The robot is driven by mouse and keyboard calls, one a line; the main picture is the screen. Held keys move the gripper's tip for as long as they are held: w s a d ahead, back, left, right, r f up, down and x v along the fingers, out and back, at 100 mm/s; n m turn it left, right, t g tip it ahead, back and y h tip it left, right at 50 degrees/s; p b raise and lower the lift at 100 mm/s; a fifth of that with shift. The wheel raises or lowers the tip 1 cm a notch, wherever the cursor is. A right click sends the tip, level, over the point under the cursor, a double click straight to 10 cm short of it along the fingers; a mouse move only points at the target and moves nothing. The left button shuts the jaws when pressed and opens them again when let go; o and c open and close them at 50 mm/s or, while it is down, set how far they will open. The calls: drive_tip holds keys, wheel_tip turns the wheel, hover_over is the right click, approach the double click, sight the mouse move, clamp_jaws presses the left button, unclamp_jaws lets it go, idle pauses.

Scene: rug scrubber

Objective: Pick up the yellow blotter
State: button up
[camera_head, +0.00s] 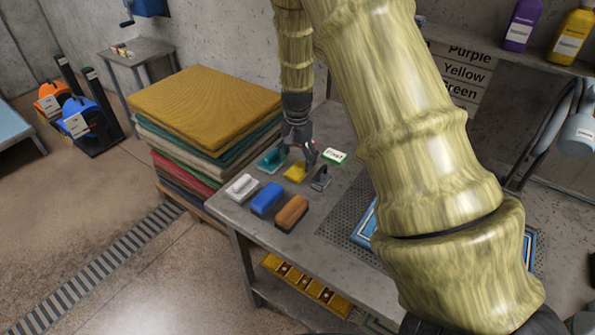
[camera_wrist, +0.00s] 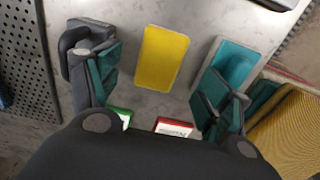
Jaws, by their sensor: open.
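The yellow blotter (camera_head: 295,172) lies on the grey metal table (camera_head: 225,206), among other small tools. In the wrist view the yellow blotter (camera_wrist: 162,58) is a flat rectangle with rounded corners, lying between the lines of my two fingers and mostly beyond their tips. My gripper (camera_head: 302,150) is over the table by the blotter, pointing down. In the wrist view my gripper (camera_wrist: 160,88) is open, with a finger on each side and nothing held. How high the fingertips are above the table is hard to tell.
A teal tool (camera_wrist: 236,66) lies close right of the blotter. A dark grey tool (camera_head: 321,178) is on its other side. White (camera_head: 242,187), blue (camera_head: 266,199) and orange-brown (camera_head: 291,213) blocks lie nearer. A green-and-white box (camera_head: 334,156) and stacked rugs (camera_head: 205,105) are nearby.

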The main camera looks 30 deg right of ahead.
sight(298, 169)
drive_tip(key=shift+s+f, duration=0.1)
drive_tip(key=shift+f, duration=0.25)
drive_tip(key=f, duration=0.1)
drive_tip(key=f+p, duration=0.1)
drive_tip(key=f, duration=0.1)
drive_tip(key=shift+w+d+p, duration=0.2)
drive_tip(key=shift+w+p, duration=0.05)
drive_tip(key=shift+p, duration=0.1)
drive_tip(key=shift+f, duration=0.6)
drive_tip(key=c, duration=1)
